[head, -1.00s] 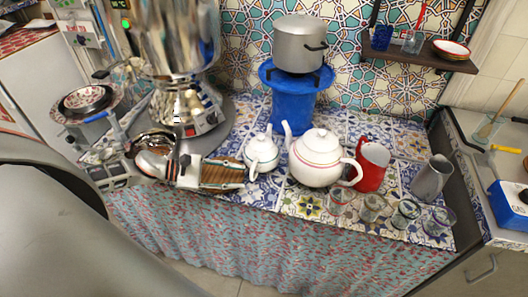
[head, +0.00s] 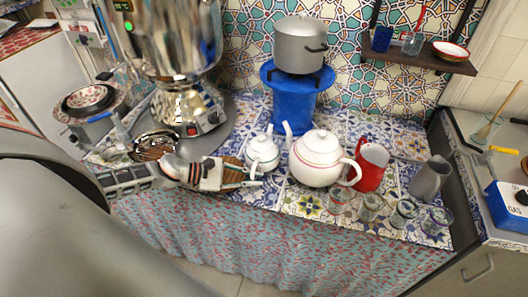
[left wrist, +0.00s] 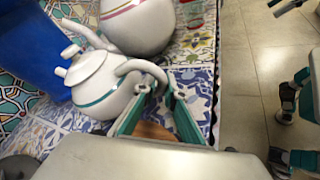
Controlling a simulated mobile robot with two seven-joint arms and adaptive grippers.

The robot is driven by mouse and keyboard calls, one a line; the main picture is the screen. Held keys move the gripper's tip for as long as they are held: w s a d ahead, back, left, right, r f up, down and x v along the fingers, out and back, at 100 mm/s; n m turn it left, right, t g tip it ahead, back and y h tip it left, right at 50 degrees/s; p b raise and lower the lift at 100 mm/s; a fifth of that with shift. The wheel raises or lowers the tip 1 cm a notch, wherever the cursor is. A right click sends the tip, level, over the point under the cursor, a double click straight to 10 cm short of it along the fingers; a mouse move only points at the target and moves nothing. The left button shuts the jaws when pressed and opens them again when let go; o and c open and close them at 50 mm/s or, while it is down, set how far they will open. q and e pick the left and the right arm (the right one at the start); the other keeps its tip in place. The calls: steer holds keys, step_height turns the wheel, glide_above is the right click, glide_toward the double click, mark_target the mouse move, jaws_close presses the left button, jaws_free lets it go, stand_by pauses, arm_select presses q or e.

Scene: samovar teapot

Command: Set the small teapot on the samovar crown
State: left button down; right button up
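The small teapot (head: 262,154), white with a green band, stands upright on the tiled counter. It also shows in the left wrist view (left wrist: 96,85). My left gripper (head: 252,177) is low at its left front. In the left wrist view the two teal fingers (left wrist: 158,90) are apart, with the teapot's looped handle at their tips; I cannot tell whether they touch it. The silver samovar (head: 183,45) stands at the back left. Its top is cut off by the picture edge, so the crown is hidden.
A larger white teapot (head: 317,160) stands close to the right of the small one, then a red jug (head: 371,168) and several glasses (head: 371,207). A blue stand (head: 293,108) with a grey pot (head: 299,45) is behind. A patterned bowl (head: 88,99) is at the left.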

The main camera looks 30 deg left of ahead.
arm_select(q)
steer(key=shift+r, duration=0.1)
stand_by(0.4)
step_height(320, 180, up, 20)
stand_by(1.3)
steer(key=s+d+r, duration=0.1)
steer(key=s+d, duration=0.3)
steer(key=d, duration=0.2)
steer(key=shift+s+d+r+m+g, duration=0.2)
steer(key=shift+m+g, duration=0.1)
stand_by(0.4)
steer(key=shift+f, duration=0.1)
steer(key=shift+s+a, duration=0.1)
stand_by(0.4)
